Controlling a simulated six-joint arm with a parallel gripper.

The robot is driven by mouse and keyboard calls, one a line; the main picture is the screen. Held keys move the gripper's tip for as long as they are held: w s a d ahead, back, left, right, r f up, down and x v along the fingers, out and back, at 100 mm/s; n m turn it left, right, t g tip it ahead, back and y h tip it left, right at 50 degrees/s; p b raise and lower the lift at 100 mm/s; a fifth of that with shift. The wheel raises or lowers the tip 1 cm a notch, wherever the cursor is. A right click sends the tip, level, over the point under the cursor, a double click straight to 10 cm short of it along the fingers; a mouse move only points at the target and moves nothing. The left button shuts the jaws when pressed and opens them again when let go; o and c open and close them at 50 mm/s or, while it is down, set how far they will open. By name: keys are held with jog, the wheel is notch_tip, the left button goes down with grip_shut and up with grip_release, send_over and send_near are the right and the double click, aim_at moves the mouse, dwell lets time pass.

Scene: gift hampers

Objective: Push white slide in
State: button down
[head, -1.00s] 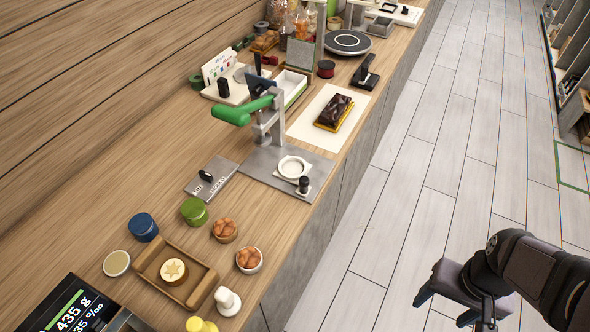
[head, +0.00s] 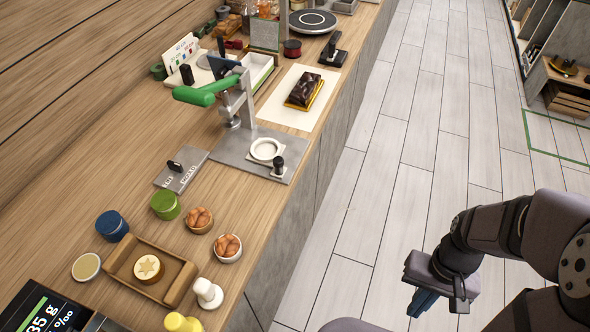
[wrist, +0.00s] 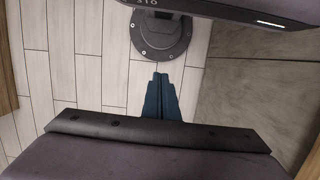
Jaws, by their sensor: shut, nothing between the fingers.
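The white slide (head: 265,149) is a flat piece with a round ring and a black knob (head: 278,166) at its front end. It lies on the grey base (head: 237,148) of a press with a green handle (head: 205,92). The ring is in front of the press post, and the knob is near the base's front corner. My gripper (head: 422,303) is over the floor, right of the counter and well apart from the slide. Its blue fingers are together and empty, also in the wrist view (wrist: 160,95). The slide is not in the wrist view.
A grey plate with a black knob (head: 182,170) lies left of the press. A white board with a dark cake (head: 304,91) is behind it. Tins, bowls and a wooden tray (head: 178,291) stand in front. The floor (head: 390,190) beside the counter is clear.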

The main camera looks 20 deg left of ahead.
jog(key=w+a+f+m+g+y+b, duration=0.2)
jog(key=w+f+b, duration=0.25)
jog(key=f, duration=0.85)
jog(key=w+a+f+m+y+b, duration=0.1)
jog(key=w+a+m+y+b, duration=0.1)
jog(key=w+a+m+y, duration=0.75)
jog(key=w+a+r+t+y, duration=0.1)
jog(key=w+a+r+y, duration=0.1)
jog(key=w+a+r, duration=0.7)
notch_tip(320, 180, up, 12)
jog(key=w+m+g+y, duration=0.1)
jog(key=m+y, duration=0.2)
jog(key=y, duration=0.1)
jog(key=shift+a+r, duration=0.2)
jog(key=shift+a, duration=0.25)
